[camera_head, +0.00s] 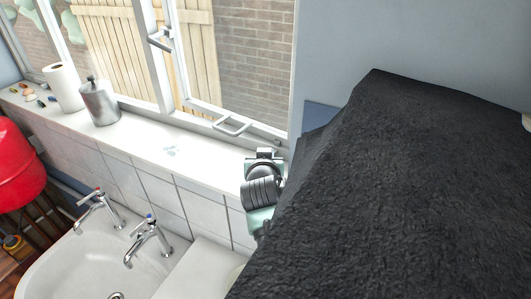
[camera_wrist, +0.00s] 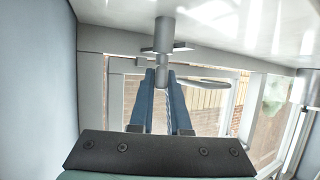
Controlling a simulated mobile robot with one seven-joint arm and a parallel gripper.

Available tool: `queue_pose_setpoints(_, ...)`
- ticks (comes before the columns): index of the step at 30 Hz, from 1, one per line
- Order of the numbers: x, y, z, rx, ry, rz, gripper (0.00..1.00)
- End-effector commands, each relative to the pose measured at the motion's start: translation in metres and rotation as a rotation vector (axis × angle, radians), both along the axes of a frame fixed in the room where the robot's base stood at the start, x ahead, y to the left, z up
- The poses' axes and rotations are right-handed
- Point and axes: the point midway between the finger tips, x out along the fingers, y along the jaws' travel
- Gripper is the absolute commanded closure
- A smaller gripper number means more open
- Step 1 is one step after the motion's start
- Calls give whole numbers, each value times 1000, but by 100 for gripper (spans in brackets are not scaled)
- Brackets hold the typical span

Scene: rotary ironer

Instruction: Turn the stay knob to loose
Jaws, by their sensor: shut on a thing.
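The stay knob (camera_wrist: 161,61) is a small grey rounded piece in the wrist view, just under a flat grey bracket and a grey post by the white sill. My gripper (camera_wrist: 161,76) has its two blue fingers closed on the knob from both sides. The fingers hide part of it, so I cannot tell whether it is tight or loose. A grey looped stay handle (camera_wrist: 205,81) reaches right from beside the knob. In the head view, my wrist is at the sill's right end, by the window frame, and the knob is hidden.
A large rough black shape (camera_head: 400,190) fills the right of the head view. The window (camera_head: 150,60) is behind the white sill (camera_head: 165,140). A grey flask (camera_head: 99,102) and paper roll (camera_head: 63,87) stand at the left. A sink (camera_head: 85,265) with two taps is below.

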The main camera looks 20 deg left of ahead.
Motion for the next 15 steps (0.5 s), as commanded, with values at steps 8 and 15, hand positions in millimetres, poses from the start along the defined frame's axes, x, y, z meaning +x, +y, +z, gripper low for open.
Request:
queue_pose_setpoints(8,0,1,0,0,1,0,55)
queue_pose_setpoints(15,-1,0,0,1,0,0,55)
